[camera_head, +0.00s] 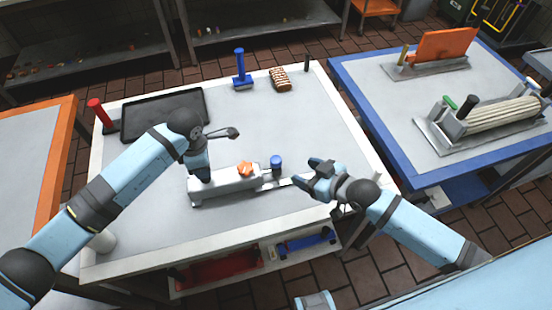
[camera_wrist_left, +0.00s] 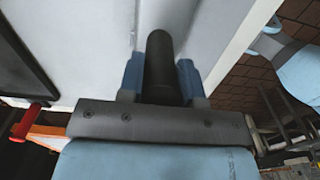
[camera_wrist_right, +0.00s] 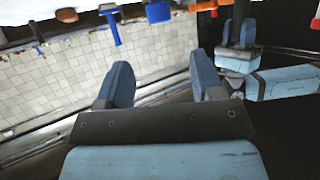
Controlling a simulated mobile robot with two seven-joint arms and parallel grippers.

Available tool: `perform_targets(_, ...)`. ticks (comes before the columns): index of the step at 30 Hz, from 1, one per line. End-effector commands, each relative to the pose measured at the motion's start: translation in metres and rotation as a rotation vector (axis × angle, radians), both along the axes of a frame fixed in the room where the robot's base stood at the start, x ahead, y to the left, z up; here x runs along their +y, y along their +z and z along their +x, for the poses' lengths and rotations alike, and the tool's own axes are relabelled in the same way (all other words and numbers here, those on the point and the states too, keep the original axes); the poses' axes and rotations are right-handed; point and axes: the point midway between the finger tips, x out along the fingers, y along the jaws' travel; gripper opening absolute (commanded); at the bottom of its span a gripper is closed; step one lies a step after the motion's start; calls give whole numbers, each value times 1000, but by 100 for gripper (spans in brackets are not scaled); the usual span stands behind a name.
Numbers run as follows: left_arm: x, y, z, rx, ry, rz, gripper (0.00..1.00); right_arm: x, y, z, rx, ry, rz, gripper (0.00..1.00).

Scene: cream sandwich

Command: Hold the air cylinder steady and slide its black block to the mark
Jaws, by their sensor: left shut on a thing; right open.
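The air cylinder appears to be the white device (camera_head: 228,184) at the front middle of the table, with an orange star knob (camera_head: 245,169), a blue-capped post (camera_head: 276,161) and a flat pale bar reaching right. My left gripper (camera_head: 202,172) points down at its left end. In the left wrist view it is shut on a dark cylindrical handle (camera_wrist_left: 160,65), upright between the fingers. My right gripper (camera_head: 308,175) is open and empty, just beyond the bar's right end; its spread fingers show in the right wrist view (camera_wrist_right: 163,85). I cannot make out a black block or a mark.
A black tray (camera_head: 150,112) lies at the back left, near a red-handled tool (camera_head: 98,113). A blue-handled tool (camera_head: 240,72) and a brown ridged block (camera_head: 280,79) stand at the back. The table's middle is clear. A blue-edged table (camera_head: 400,110) stands to the right.

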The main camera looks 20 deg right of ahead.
Motion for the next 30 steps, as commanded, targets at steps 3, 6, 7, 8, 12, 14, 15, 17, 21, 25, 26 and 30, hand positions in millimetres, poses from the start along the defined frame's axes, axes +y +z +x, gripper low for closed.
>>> perform_targets(3,0,0,0,0,0,1,0,3,-3,6,-11,-3,5,61)
perform_targets(6,0,0,0,0,0,1,0,10,-8,19,-12,-3,6,61)
perform_targets(7,0,0,0,0,-1,1,0,13,-10,23,-12,-3,6,61)
perform_targets(8,0,0,0,0,-1,1,0,17,-12,28,-11,-2,7,61)
perform_targets(12,0,0,0,0,-1,1,0,31,-24,51,-11,-2,6,61)
perform_targets(14,0,0,0,0,-1,1,0,37,-28,60,-9,-3,6,61)
perform_targets(15,0,0,0,0,-1,1,0,40,-31,66,-9,-2,6,61)
perform_targets(17,0,0,0,0,-1,1,0,45,-34,73,-9,-2,6,61)
perform_targets(21,0,0,0,0,0,1,0,53,-42,86,-10,-2,5,61)
perform_targets(25,0,0,0,0,0,0,0,57,-44,92,-9,-2,5,61)
perform_targets(26,0,0,0,0,0,0,0,57,-45,92,-9,-1,4,61)
perform_targets(30,0,0,0,0,0,0,0,57,-45,93,-9,-1,4,61)
